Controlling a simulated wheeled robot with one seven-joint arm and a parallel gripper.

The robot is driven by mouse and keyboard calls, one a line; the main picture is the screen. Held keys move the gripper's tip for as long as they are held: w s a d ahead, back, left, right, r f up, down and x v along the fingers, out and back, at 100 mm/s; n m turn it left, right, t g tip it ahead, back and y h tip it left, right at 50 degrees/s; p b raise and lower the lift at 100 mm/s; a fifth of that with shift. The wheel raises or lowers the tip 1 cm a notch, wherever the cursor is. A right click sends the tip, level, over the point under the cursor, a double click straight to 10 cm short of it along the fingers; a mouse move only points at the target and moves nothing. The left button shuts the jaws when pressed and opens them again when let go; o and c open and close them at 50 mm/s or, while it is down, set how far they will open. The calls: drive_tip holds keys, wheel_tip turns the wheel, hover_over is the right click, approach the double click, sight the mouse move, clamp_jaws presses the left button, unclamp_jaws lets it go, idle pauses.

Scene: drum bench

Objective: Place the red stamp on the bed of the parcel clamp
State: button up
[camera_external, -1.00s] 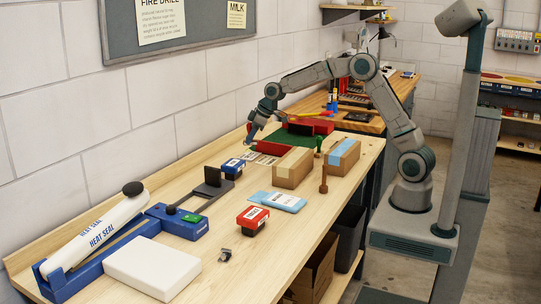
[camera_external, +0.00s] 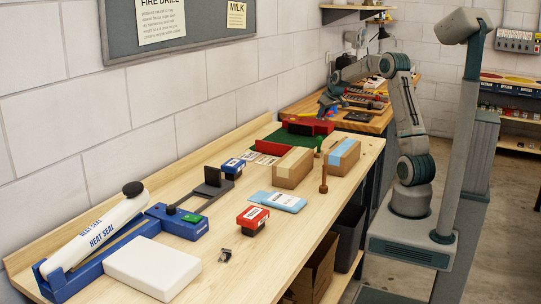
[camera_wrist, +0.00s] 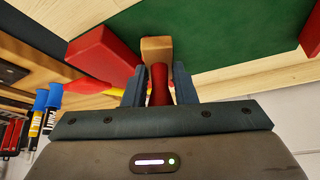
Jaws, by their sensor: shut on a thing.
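The red stamp (camera_wrist: 158,88) has a red handle and what looks like a wooden block (camera_wrist: 156,49) at its end. My gripper (camera_wrist: 159,80) is shut on its handle in the wrist view. The parcel clamp has a green bed (camera_wrist: 215,30) and red jaws (camera_wrist: 103,48), with the bed behind the stamp in that view. In the external view my gripper (camera_external: 326,106) is at the far end, beyond the clamp's red jaw (camera_external: 310,126) and above the darker bench. The stamp is too small to make out there.
Two cardboard boxes (camera_external: 293,168) and (camera_external: 342,154) stand before the clamp. A brown-handled stamp (camera_external: 323,180) stands nearby. Red (camera_external: 253,217) and blue (camera_external: 233,166) ink pads and a heat sealer (camera_external: 95,235) are nearer.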

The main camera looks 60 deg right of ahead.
drive_tip(key=p, duration=0.2)
hover_over(296, 142)
drive_tip(key=s, duration=0.2)
wheel_tip(296, 142, down, 7)
drive_tip(key=shift+a+r, duration=0.1)
drive_tip(key=shift+a, duration=0.05)
drive_tip(key=shift+w+a+f, duration=0.1)
drive_tip(key=shift+w+f, duration=0.1)
drive_tip(key=shift+f+p, duration=0.65)
drive_tip(key=shift+f, duration=1.25)
drive_tip(key=shift+f, duration=0.2)
drive_tip(key=o, duration=1)
drive_tip(key=shift+r, duration=0.1)
